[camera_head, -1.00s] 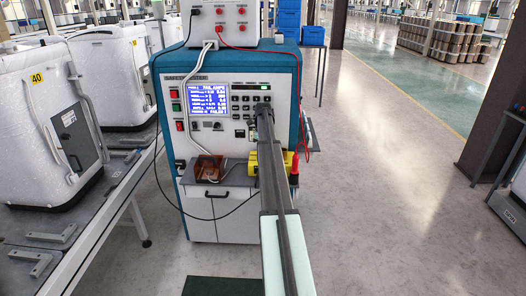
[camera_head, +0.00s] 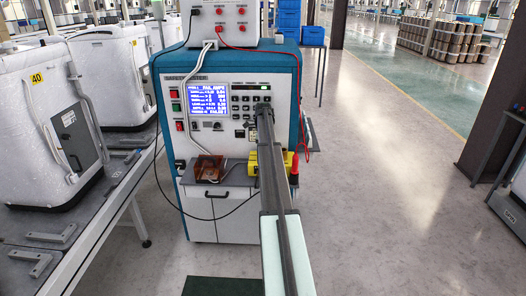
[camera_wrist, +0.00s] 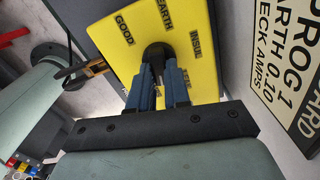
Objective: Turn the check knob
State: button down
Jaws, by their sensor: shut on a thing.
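The check knob (camera_wrist: 157,50) is a dark round knob on a yellow plate (camera_wrist: 205,40) in the wrist view. Labels around it read GOOD, EARTH and INSUL; others are partly hidden. My gripper (camera_wrist: 159,72) has its two blue-grey fingers closed on the knob, covering much of it. In the head view the yellow box (camera_head: 254,163) sits on the tester's shelf, partly behind my arm. The knob itself is hidden there by my arm.
The blue and white tester (camera_head: 171,72) has a lit screen (camera_head: 208,99) and buttons. A brown box (camera_head: 208,170) sits on its shelf. A red probe (camera_head: 294,166) and cables hang nearby. White appliances (camera_head: 110,60) stand at left.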

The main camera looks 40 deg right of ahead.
jog(key=n, duration=0.5)
jog(key=shift+w+n, duration=0.1)
jog(key=shift+n, duration=0.2)
jog(key=n, duration=0.5)
jog(key=shift+w+d, duration=0.1)
jog(key=n, duration=0.5)
jog(key=shift+w+n, duration=0.1)
jog(key=shift+n, duration=0.3)
jog(key=n, duration=1)
jog(key=shift+w+a+n, duration=0.1)
jog(key=shift+a+n, duration=0.1)
jog(key=shift+n, duration=0.2)
jog(key=n, duration=0.5)
jog(key=shift+a+n, duration=0.15)
jog(key=shift+n, duration=0.15)
jog(key=n, duration=1.1)
jog(key=shift+a, duration=0.15)
